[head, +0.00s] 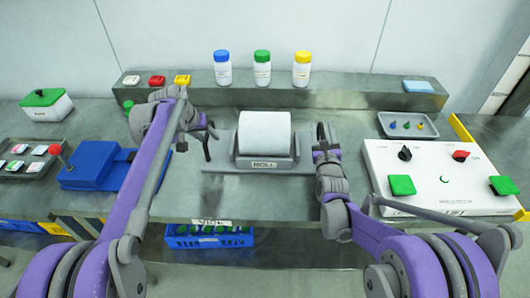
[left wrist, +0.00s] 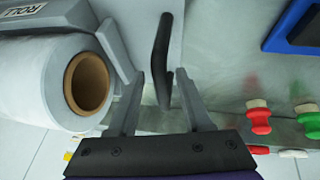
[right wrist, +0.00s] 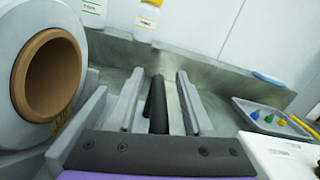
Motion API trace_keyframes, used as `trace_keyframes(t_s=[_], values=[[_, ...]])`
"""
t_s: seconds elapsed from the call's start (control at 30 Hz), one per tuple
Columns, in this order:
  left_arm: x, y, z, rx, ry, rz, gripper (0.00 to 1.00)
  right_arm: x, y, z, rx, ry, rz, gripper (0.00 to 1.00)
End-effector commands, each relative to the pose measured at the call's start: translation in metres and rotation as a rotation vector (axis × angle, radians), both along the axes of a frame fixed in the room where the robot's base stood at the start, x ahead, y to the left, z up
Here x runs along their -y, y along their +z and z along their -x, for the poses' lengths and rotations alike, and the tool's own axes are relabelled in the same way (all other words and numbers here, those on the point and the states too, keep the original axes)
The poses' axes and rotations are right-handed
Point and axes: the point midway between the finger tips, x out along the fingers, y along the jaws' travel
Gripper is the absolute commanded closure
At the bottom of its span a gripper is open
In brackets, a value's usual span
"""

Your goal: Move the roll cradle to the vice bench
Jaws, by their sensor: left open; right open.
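The roll cradle (head: 266,164) is grey, carries a label reading ROLL and stands on the metal bench with a white paper roll (head: 265,132) in it. It has a dark bar handle at each end. My left gripper (head: 208,134) is at the left end, open, with the left handle (left wrist: 161,55) between its fingers in the left wrist view. My right gripper (head: 322,142) is at the right end, open, with the right handle (right wrist: 157,105) between its fingers in the right wrist view. I cannot make out a vice bench.
Bottles with blue (head: 222,68), green and yellow caps stand on the back ledge. A blue device (head: 97,165) and a tray (head: 27,160) lie left. A white control panel (head: 430,175) and small tray (head: 407,126) lie right. A blue crate (head: 208,237) sits below the front edge.

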Motion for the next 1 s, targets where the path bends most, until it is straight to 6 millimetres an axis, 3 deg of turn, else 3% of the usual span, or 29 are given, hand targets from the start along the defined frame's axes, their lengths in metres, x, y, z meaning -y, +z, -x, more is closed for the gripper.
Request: trace_keyframes(t_s=[0.3, 0.6, 0.77, 1.0], values=[[-0.014, 0.060, 0.029, 0.001, 0.002, 0.001, 0.51, 0.000, 0.000, 0.000, 0.000, 0.000, 0.000, 0.49], [-0.020, 0.082, 0.040, 0.000, 0.001, 0.000, 0.51, 0.000, 0.000, 0.004, 0.000, 0.000, 0.000, 0.49], [-0.020, 0.083, 0.040, 0.000, 0.001, 0.000, 0.51, -0.002, -0.001, 0.027, 0.000, 0.000, 0.000, 0.49], [-0.020, 0.083, 0.040, 0.000, 0.001, 0.000, 0.51, -0.006, -0.005, 0.079, 0.000, 0.001, 0.000, 0.49]])
